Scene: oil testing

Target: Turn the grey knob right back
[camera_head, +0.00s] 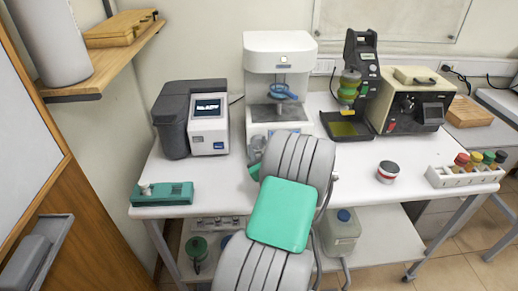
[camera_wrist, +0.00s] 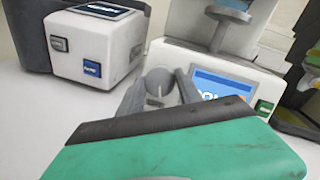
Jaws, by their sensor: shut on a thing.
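The grey knob (camera_wrist: 160,84) is on the lower front of the white machine (camera_wrist: 152,50), left of its lit blue screen (camera_wrist: 218,84), in the wrist view. A pale mark line shows on its face. My gripper (camera_wrist: 160,92) has one finger on each side of the knob and is shut on it. The gripper's green and black body hides the lower part of that view.
A grey and white device (camera_head: 209,130) reading "READY" stands left of the machine. A black instrument (camera_head: 361,55) and a beige box (camera_head: 412,97) stand to its right.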

